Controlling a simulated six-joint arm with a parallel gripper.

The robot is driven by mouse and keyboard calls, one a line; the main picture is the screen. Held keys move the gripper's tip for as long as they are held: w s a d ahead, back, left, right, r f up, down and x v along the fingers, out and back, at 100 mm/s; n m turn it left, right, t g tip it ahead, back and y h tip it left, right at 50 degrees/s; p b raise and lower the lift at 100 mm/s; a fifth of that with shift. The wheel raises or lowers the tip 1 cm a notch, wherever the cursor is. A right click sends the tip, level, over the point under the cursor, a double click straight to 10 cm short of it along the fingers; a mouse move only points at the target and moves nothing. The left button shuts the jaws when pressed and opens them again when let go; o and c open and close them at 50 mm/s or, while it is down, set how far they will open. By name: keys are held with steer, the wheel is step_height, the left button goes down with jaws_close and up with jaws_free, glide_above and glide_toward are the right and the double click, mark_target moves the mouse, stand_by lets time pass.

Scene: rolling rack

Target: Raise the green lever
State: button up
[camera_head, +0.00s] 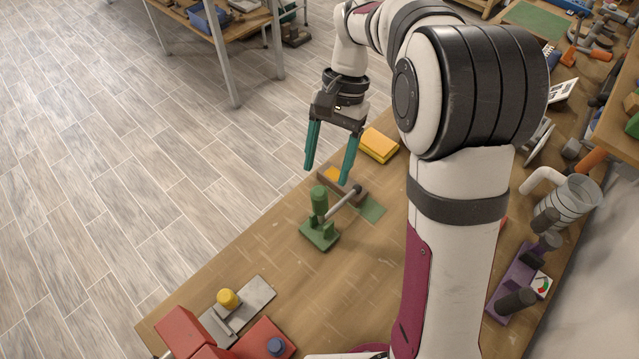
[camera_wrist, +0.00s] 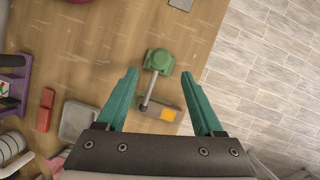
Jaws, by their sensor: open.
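The green lever (camera_head: 319,228) stands on the wooden bench, with a green base, a green upright knob and a grey rod pointing away to the upper right. The rod's dark end lies by a brown block (camera_head: 332,181); I cannot tell whether they touch. In the wrist view the green lever (camera_wrist: 158,62) shows between my fingertips, its rod running down towards the block (camera_wrist: 151,112). My gripper (camera_head: 327,173) is open and empty, its teal fingers pointing down beyond the lever. It also shows in the wrist view (camera_wrist: 160,72). The rod's exact angle is unclear.
A yellow block (camera_head: 379,147) lies right of my gripper. Red blocks (camera_head: 184,332) and a grey piece with a yellow knob (camera_head: 228,299) stand at the front left. A purple fixture (camera_head: 513,285) and a clear jar (camera_head: 571,205) stand right. Bench around the lever's near side is clear.

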mark_target(322, 187)
steer(key=x, duration=0.8)
jaws_close()
steer(key=shift+r, duration=0.1)
stand_by(1.0)
